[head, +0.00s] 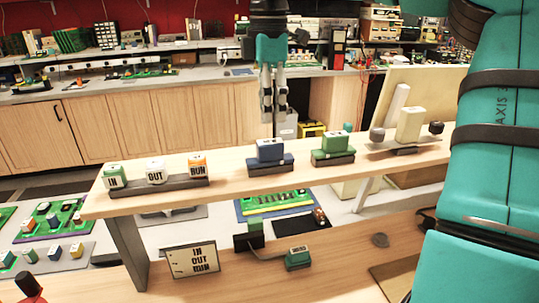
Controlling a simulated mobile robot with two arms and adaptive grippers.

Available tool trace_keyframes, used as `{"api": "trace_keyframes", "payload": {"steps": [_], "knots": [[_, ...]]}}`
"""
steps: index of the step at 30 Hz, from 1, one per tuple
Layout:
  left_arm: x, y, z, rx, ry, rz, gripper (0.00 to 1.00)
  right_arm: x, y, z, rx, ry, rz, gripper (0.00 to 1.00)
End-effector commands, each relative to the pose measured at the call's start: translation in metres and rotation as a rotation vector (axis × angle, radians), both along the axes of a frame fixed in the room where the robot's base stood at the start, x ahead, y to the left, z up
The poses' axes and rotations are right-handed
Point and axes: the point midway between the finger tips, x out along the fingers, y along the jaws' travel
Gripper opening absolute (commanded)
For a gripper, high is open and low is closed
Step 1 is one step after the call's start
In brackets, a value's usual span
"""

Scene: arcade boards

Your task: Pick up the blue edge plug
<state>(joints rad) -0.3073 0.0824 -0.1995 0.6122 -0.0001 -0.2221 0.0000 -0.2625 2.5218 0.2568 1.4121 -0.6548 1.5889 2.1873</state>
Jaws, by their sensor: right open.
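The blue edge plug (269,149) sits upright in a dark blue base (270,163) on the raised wooden shelf (230,186). My right gripper (274,108) points down above the blue plug, with a gap between its fingertips and the plug's top. It is open and holds nothing. A green plug (337,142) sits in a green base to the right of the blue one. My left gripper is not in view.
Three lettered blocks stand in a grey rack (160,187) at the shelf's left end. A cream block (410,124) with dark knobs stands to the right. Below are a lettered sign (192,260) and a cabled green connector (298,258). My teal arm covers the right side.

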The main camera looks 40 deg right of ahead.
Motion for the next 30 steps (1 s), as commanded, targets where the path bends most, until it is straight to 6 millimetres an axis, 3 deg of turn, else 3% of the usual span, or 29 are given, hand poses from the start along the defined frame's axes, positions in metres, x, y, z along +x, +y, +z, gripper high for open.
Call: {"api": "trace_keyframes", "payload": {"steps": [3,10,21,30], "knots": [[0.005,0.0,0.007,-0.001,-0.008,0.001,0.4,-0.001,0.0,-0.021,0.003,0.003,0.002,0.56],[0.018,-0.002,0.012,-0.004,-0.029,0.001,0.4,0.0,0.0,-0.04,0.001,0.0,0.001,0.56],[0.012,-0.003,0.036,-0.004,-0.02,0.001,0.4,-0.001,-0.003,-0.085,0.001,0.0,-0.001,0.56],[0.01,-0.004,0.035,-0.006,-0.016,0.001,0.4,-0.001,-0.003,-0.092,0.001,-0.002,-0.001,0.54]]}}
